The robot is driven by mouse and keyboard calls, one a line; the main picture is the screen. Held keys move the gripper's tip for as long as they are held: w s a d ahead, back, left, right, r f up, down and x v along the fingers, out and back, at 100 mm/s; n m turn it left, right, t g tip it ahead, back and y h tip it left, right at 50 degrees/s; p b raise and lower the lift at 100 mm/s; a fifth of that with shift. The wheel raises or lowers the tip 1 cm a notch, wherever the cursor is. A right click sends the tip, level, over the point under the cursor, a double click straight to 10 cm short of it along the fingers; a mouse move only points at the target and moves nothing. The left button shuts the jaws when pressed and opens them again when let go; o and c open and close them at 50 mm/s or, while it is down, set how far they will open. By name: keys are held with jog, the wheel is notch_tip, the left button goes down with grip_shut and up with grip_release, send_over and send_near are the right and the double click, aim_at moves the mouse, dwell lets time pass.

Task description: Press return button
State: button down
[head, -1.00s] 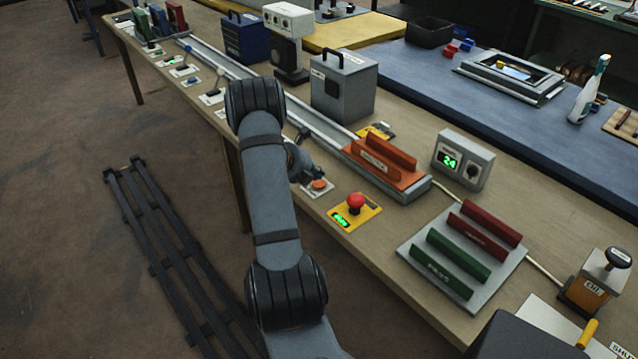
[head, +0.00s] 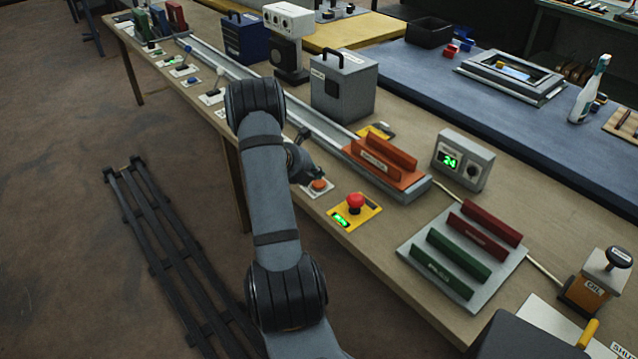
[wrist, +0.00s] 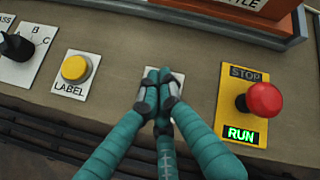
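An orange button (head: 319,184) on a small white plate sits near the table's front edge in the head view. My gripper (head: 302,165) is close beside it there, partly hidden by my arm. In the wrist view my gripper (wrist: 160,84) has its teal fingers brought together, dark tips touching, with nothing visible between them. The tips cover most of a white plate (wrist: 177,73); its button and any label are hidden. I cannot tell whether the fingertips touch the button.
A yellow plate with a red stop knob (wrist: 264,99) and lit green RUN sign is to the right. A yellow LABEL button (wrist: 75,67) and black selector knob (wrist: 16,47) are to the left. An orange carriage (head: 385,165) on a rail stands behind.

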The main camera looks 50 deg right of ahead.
aim_at(317, 183)
jog(key=shift+f+b, duration=0.4)
jog(key=shift+f+b, duration=0.4)
jog(key=shift+b, duration=0.05)
dwell(0.6)
jog(key=shift+r, duration=0.1)
dwell(0.4)
jog(key=shift+r+p, duration=0.6)
jog(key=shift+r, duration=0.15)
notch_tip(317, 183, up, 5)
jog(key=p, duration=0.4)
